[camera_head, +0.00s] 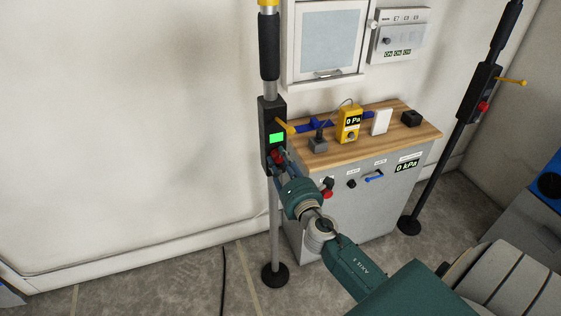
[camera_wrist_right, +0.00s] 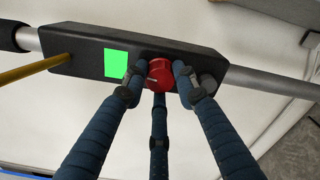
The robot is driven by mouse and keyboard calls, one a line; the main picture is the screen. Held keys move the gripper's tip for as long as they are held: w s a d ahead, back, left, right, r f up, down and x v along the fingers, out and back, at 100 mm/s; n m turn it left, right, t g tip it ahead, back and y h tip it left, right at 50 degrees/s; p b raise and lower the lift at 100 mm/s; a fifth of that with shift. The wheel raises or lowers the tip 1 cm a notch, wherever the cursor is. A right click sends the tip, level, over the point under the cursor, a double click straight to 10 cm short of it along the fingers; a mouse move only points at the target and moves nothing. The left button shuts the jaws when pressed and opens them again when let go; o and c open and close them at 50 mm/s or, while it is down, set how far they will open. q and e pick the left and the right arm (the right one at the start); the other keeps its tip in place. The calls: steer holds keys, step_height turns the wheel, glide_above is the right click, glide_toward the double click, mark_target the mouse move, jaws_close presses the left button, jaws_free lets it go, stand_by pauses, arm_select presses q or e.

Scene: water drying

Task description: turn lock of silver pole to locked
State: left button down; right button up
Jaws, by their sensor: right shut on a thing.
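The silver pole (camera_head: 274,230) stands upright on a round black foot left of the cabinet. Its black lock box (camera_head: 268,112) carries a lit green panel (camera_head: 276,138) and a yellow lever. In the right wrist view the red lock knob (camera_wrist_right: 160,74) sits beside the green panel (camera_wrist_right: 116,64). My right gripper (camera_head: 280,160) is at the box, and its fingers (camera_wrist_right: 160,82) are closed around the knob. The fingers partly cover the knob in the head view. My left gripper is not in view.
A grey cabinet with a wooden top (camera_head: 385,138) stands right of the pole, holding a yellow gauge (camera_head: 348,124) and small devices. A black pole (camera_head: 440,165) with a similar box stands farther right. A dark cable (camera_head: 223,280) lies on the floor.

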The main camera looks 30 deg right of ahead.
steer(key=m, duration=0.4)
steer(key=shift+b, duration=0.4)
steer(key=m, duration=0.3)
steer(key=shift+m, duration=0.4)
steer(key=m, duration=0.4)
steer(key=shift+p, duration=0.35)
steer(key=shift+f+m+p, duration=0.1)
steer(key=shift+m+p, duration=0.55)
steer(key=shift+m, duration=1.85)
steer(key=o, duration=1.1)
steer(key=shift+o, duration=0.2)
steer(key=shift+s, duration=0.15)
steer(key=v, duration=1.1)
steer(key=shift+s, duration=0.4)
steer(key=shift+a, duration=0.15)
